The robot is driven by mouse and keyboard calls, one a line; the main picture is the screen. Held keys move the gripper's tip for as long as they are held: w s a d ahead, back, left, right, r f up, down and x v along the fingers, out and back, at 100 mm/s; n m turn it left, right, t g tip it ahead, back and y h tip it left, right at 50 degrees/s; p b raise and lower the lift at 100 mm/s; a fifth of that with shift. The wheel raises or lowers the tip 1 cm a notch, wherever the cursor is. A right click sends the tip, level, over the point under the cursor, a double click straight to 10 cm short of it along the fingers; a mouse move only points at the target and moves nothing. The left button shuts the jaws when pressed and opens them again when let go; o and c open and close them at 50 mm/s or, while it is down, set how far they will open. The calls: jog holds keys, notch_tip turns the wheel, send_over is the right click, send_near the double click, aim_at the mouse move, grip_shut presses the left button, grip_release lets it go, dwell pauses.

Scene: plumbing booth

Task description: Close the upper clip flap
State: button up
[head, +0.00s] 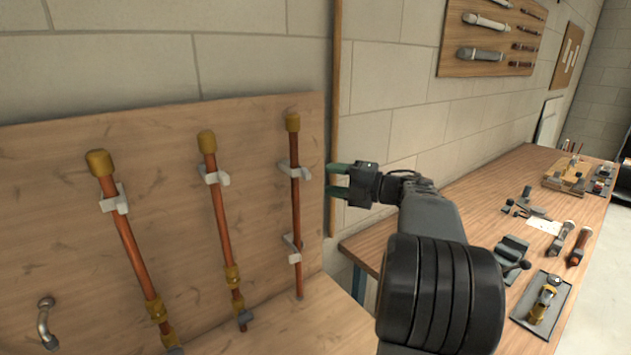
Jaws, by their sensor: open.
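My gripper (340,182) is open and empty, its fingers pointing left toward the right-hand copper pipe. It is a little to the right of the upper clip (288,172) and seems apart from it. That white clip sits on the right-hand copper pipe (296,210), which stands upright against the wooden board. The clip's flap (304,174) shows as a small pale piece on its right side; its exact angle is too small to tell. A lower white clip (293,250) sits on the same pipe.
Two more copper pipes with clips stand to the left, the middle pipe (221,220) and the left pipe (131,245). A metal hook (44,322) is at the lower left. A workbench (470,215) with several tools lies to the right, and a tool board (490,38) hangs above it.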

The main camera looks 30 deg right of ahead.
jog(key=b+v, duration=0.1)
jog(key=v, duration=0.5)
jog(key=shift+s+d, duration=0.15)
jog(key=shift+s, duration=0.05)
